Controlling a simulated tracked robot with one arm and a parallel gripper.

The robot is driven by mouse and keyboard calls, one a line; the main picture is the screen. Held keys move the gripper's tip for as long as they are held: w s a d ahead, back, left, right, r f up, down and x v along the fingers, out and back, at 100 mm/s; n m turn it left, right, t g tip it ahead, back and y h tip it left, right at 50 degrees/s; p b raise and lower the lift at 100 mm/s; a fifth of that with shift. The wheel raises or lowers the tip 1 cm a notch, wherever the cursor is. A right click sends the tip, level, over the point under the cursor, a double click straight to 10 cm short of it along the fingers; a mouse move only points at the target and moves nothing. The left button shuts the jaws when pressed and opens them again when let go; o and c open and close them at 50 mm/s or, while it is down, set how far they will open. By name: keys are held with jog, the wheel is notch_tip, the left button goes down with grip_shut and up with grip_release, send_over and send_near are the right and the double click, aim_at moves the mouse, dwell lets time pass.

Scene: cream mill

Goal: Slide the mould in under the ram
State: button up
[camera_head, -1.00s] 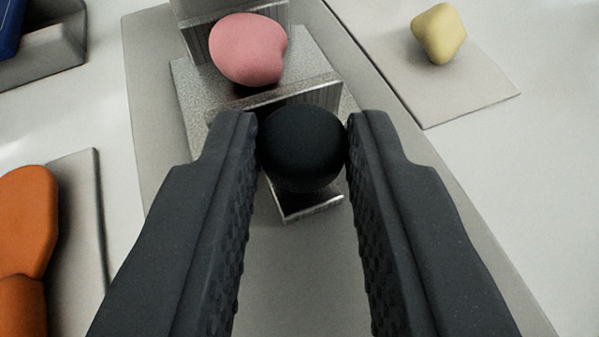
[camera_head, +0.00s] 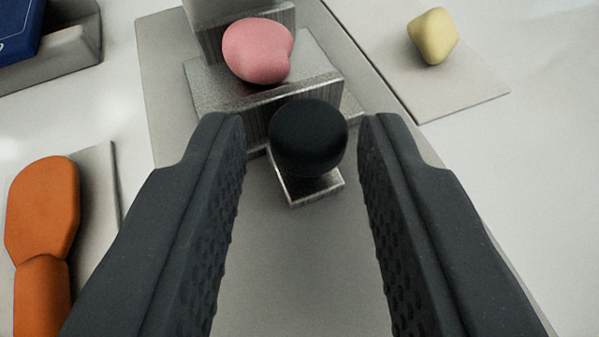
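The mould appears to be the grey metal block (camera_head: 225,88) with a pink lump (camera_head: 258,50) on top. A black round knob (camera_head: 308,136) stands at its near side, above a small metal foot (camera_head: 312,190). My gripper (camera_head: 301,135) is open, with one finger on each side of the knob and a visible gap at both sides. A taller metal block (camera_head: 210,14) behind the pink lump is cut off by the top edge. I cannot tell whether it is part of the ram; no ram is clearly in view.
The mould stands on a long grey base plate (camera_head: 165,60). An orange paddle-shaped object (camera_head: 42,210) lies on a grey slab at left. A yellow lump (camera_head: 433,36) sits on a pale plate (camera_head: 475,90) at right. A blue object in a grey holder (camera_head: 60,60) is at upper left.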

jog(key=a+p+v, duration=0.1)
jog(key=p+v, duration=0.1)
jog(key=v, duration=1)
jog(key=shift+d, duration=0.45)
jog(key=shift+s+r, duration=0.1)
jog(key=shift+r, duration=0.1)
jog(key=s+d+r, duration=0.2)
jog(key=d+r, duration=0.1)
jog(key=r, duration=0.4)
jog(key=s+d+r+m+t+h, duration=0.1)
jog(key=s+d+r, duration=0.1)
jog(key=r, duration=0.6)
jog(key=s+d+r, duration=0.2)
jog(key=d+r, duration=0.1)
jog(key=r, duration=0.4)
jog(key=s+d+r, duration=0.3)
jog(key=s+r, duration=0.4)
jog(key=r, duration=0.1)
jog(key=s+d+r+p, duration=0.1)
jog(key=s+d+r, duration=0.2)
jog(key=s+r, duration=0.5)
jog(key=shift+s+d+r+t+p, duration=0.3)
jog(key=shift+d+r+t, duration=0.1)
jog(key=shift+r, duration=0.35)
jog(key=shift+w, duration=0.1)
